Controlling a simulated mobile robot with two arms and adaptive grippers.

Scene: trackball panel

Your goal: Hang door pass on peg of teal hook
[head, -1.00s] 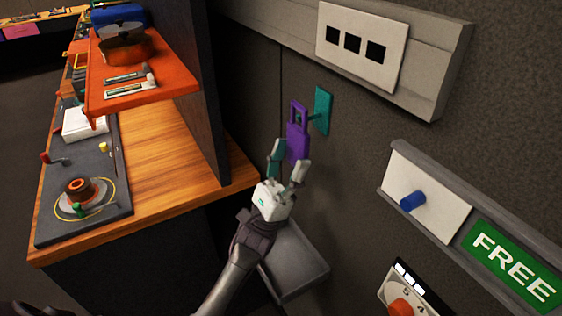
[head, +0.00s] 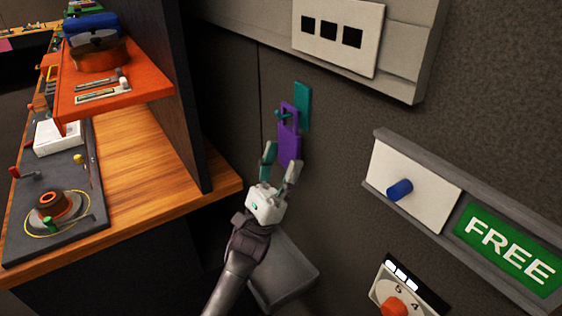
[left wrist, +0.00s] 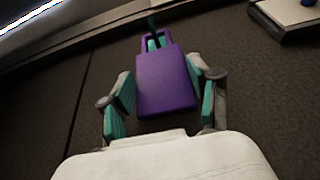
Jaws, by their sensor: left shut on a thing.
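The purple door pass (head: 289,147) is upright against the dark wall, with an open window at its top. The teal hook (head: 303,103) is a plate on the wall just behind and right of the pass, and its peg (head: 281,114) appears to stick out through the window. In the left wrist view the peg (left wrist: 153,28) rises at the window of the pass (left wrist: 166,85). My left gripper (head: 280,164) is shut on the lower part of the pass, one teal-padded finger on each side. My right gripper is not in view.
A white panel with dark squares (head: 338,33) sits on a grey ledge above the hook. At right are a blue knob (head: 399,189), a green FREE sign (head: 508,246) and a dial (head: 396,306). A grey box (head: 285,275) is below; a wooden counter (head: 140,165) is left.

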